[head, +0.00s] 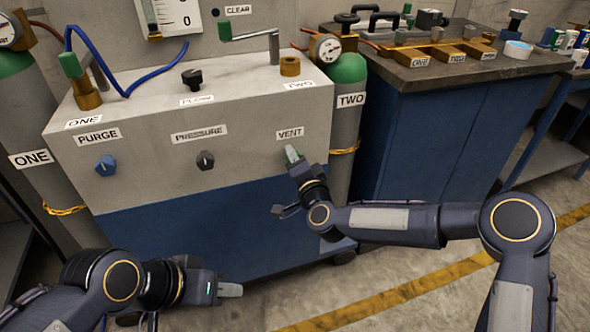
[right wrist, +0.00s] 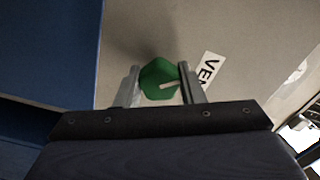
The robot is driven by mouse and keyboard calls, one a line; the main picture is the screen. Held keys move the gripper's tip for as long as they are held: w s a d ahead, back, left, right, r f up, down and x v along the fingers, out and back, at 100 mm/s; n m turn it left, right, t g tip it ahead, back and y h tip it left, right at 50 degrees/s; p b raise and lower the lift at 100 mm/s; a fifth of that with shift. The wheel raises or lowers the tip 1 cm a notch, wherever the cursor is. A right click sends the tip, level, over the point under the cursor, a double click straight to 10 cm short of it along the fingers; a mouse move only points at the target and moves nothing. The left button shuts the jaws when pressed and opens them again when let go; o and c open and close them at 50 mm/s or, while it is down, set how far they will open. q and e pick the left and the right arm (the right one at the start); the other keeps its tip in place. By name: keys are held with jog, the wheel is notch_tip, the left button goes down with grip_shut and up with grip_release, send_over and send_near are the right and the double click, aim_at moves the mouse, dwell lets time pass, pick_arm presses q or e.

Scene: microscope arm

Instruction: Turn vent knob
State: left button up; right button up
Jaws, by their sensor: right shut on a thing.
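The green vent knob (right wrist: 158,80) sits on the grey panel face, between the fingers of my right gripper (right wrist: 160,88) in the right wrist view. The fingers are shut on it from both sides. A pale pointer line on the knob shows. In the head view my right gripper (head: 292,157) is at the panel just below the VENT label (head: 290,133) and hides most of the knob. My left gripper (head: 229,290) is low at the front left, away from the panel, with its fingers pointing right; whether it is open is unclear.
A blue purge knob (head: 105,165) and a black pressure knob (head: 205,160) are on the same panel to the left. Gas cylinder TWO (head: 347,115) stands close to the right of the panel. A blue workbench (head: 425,135) is further right. Open floor lies in front.

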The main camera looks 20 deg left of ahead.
jog(key=m+b, duration=0.4)
jog(key=shift+f, duration=0.2)
jog(key=shift+r+m+b, duration=0.1)
jog(key=shift+m+b, duration=0.95)
jog(key=shift+m, duration=0.65)
jog(key=o, duration=1)
jog(key=shift+r, duration=0.1)
jog(key=p+v, duration=0.1)
jog(key=v, duration=0.6)
jog(key=shift+s+d, duration=0.3)
